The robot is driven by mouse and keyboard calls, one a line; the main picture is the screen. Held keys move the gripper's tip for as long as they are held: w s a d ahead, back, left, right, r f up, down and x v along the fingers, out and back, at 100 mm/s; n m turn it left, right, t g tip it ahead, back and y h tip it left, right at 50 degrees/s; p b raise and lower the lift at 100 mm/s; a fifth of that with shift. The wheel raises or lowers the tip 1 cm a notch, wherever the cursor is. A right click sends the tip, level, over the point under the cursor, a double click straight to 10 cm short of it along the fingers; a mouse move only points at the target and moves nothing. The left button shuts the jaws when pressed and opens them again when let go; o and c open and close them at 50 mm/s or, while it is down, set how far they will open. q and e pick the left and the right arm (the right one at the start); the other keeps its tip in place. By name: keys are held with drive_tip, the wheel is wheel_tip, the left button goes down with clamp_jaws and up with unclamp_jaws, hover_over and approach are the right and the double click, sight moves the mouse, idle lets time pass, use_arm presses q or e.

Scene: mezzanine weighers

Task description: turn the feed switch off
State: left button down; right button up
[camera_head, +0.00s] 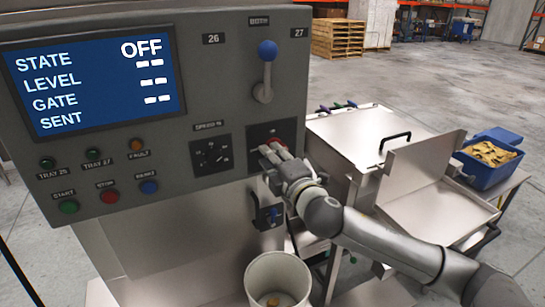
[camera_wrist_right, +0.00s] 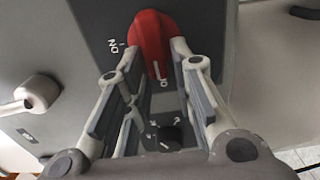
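The feed switch (camera_wrist_right: 153,38) is a red rotary knob low on the right of the grey control panel (camera_head: 228,95). In the head view only a bit of red (camera_head: 277,142) shows behind my right gripper (camera_head: 270,155). In the right wrist view the fingers of my right gripper (camera_wrist_right: 157,58) sit on both sides of the knob's handle and appear to touch it. The white pointer line on the handle points at a label starting with O, partly hidden; "ON" is printed to its left. The screen (camera_head: 95,80) reads STATE OFF. My left gripper is not in view.
A blue-knobbed lever (camera_head: 266,70) stands above the switch, and a dial (camera_head: 212,155) lies left of it. Start, stop and other buttons (camera_head: 109,196) are at lower left. A white bucket (camera_head: 277,277) stands below. Steel trays and a blue bin (camera_head: 490,160) are to the right.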

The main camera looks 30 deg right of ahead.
drive_tip(key=shift+o, duration=0.9)
drive_tip(key=s, duration=1.2)
drive_tip(key=shift+a, duration=0.2)
